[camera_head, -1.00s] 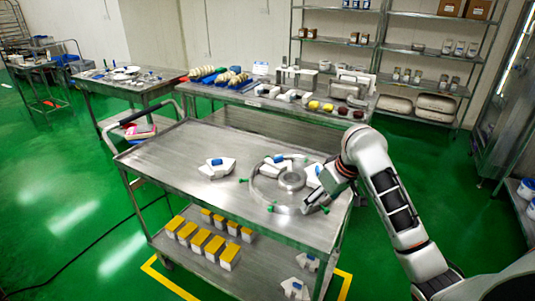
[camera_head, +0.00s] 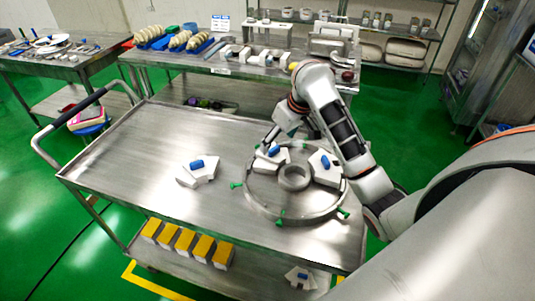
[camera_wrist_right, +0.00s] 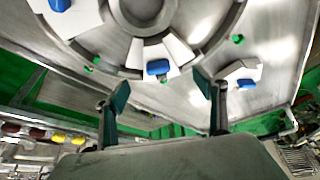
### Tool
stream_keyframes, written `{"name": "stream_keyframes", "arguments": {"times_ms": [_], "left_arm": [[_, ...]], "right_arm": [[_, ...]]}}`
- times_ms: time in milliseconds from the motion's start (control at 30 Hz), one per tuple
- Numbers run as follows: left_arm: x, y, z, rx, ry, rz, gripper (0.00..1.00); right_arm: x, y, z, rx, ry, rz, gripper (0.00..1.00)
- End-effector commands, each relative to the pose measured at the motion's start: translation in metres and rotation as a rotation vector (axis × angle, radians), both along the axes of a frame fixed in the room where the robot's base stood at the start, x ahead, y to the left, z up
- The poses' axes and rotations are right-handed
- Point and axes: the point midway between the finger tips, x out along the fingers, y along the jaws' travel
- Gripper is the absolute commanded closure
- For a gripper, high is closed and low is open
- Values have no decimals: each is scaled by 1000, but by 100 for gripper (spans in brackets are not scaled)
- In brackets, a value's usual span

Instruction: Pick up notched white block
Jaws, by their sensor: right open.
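Two more sit inside the ring, a rear one (camera_head: 264,166) and a right one (camera_head: 327,179). I cannot tell which is the notched one. My right gripper (camera_head: 288,136) is at the ring's rear edge. In the right wrist view its open, empty fingers (camera_wrist_right: 161,93) stand either side of the rear block's blue grip (camera_wrist_right: 157,67), apart from it. My left gripper is out of view.
The cart top (camera_head: 130,150) is clear at the left. Small green knobs (camera_head: 236,185) stick out around the ring. Yellow-topped boxes (camera_head: 187,243) stand on the lower shelf. A loaded steel table (camera_head: 180,62) stands behind the cart.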

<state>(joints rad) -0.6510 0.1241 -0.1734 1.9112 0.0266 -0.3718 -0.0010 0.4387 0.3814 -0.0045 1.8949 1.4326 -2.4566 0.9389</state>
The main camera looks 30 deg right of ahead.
Motion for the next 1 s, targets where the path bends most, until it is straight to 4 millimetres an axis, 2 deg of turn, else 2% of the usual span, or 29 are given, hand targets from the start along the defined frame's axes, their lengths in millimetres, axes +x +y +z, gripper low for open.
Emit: {"name": "stream_keyframes", "arguments": {"times_ms": [267,600,867,900,1000], "left_arm": [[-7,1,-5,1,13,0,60],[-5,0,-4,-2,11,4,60],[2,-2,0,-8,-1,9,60],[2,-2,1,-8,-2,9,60],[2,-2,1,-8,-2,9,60]], "right_arm": [[7,1,-19,1,3,-1,30],[26,2,-56,0,2,0,30],[27,2,-59,-2,0,1,30],[27,2,-59,-2,0,1,32],[27,2,-59,-2,0,1,58]]}}
